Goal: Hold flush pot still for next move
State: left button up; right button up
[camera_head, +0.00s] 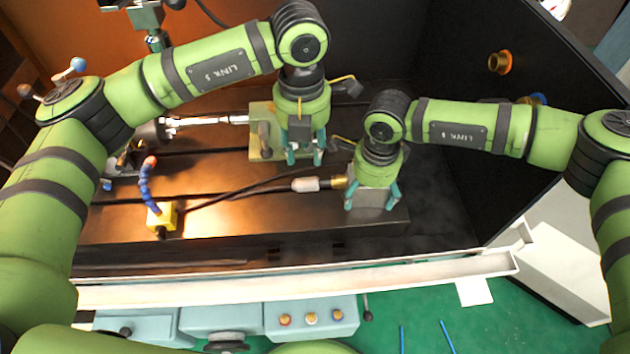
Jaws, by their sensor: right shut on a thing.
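A grey, block-like body (370,199), which I take to be the flush pot, stands on the dark machine table at its front right. My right gripper (372,197) comes down over it from above, one teal finger on each side, and is shut on it. A white and brass fitting (318,184) lies just left of it, with a dark cable running left. Whether the fitting joins the pot is hard to tell. My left gripper (304,157) points down beside the beige block (262,143), its teal fingers apart. The wrist partly hides what is behind it.
A bright horizontal shaft (205,120) runs toward the beige block. A yellow box (161,216) with a blue segmented hose (146,180) stands at front left. A pale rail (300,284) edges the front. A dark wall (465,130) rises at right. My two wrists are close together.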

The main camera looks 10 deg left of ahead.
aim_at(317, 179)
pick_arm(q)
jog(key=o, duration=0.5)
jog(key=shift+o, duration=0.5)
jog(key=shift+f, duration=0.1)
jog(key=m, duration=0.1)
jog(key=s+m+h, duration=0.1)
jog(key=shift+f+m, duration=0.25)
jog(key=shift+m, duration=0.05)
jog(key=f+m+t+h, duration=0.1)
jog(key=f+m, duration=0.2)
jog(key=w+d+f+m+t+h, duration=0.1)
jog(key=f+m, duration=0.2)
jog(key=d+f+m+t+h, duration=0.1)
jog(key=f+m, duration=0.2)
jog(key=shift+w+d+f, duration=0.1)
jog(key=shift+w, duration=0.2)
jog(key=shift+c, duration=0.4)
